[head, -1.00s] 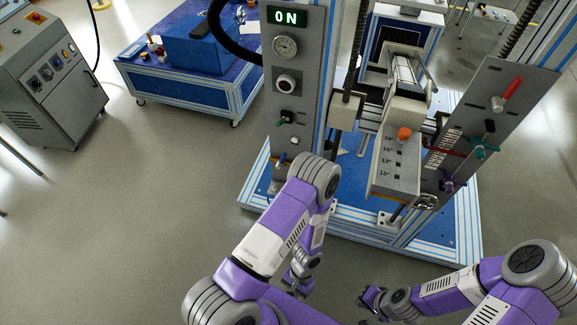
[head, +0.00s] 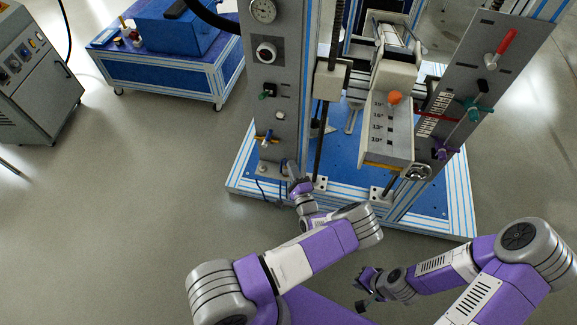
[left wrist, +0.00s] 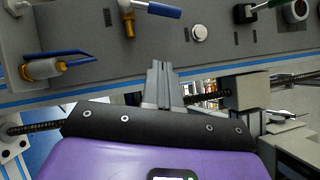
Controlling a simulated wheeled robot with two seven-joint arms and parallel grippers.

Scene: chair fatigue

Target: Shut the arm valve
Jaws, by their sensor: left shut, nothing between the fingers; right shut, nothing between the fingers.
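I cannot tell which valve is the arm valve. The left grey panel carries a blue-handled valve (head: 266,139), which also shows with its brass stem at the top of the left wrist view (left wrist: 128,20). A second blue-handled valve with a brass body (left wrist: 45,68) is at the left of the wrist view. My left gripper (head: 294,182) is near the panel's lower end. Its fingers (left wrist: 162,68) are shut and empty, apart from both handles in the wrist view. My right gripper (head: 363,291) is shut and empty, low in front of the machine.
The left panel also has a green lever (head: 264,95), a white button (left wrist: 199,33) and a gauge (head: 263,10). A red lever (head: 507,42) is on the right panel. A grey box with an orange knob (head: 395,97) hangs mid-machine. Open floor (head: 120,230) lies left.

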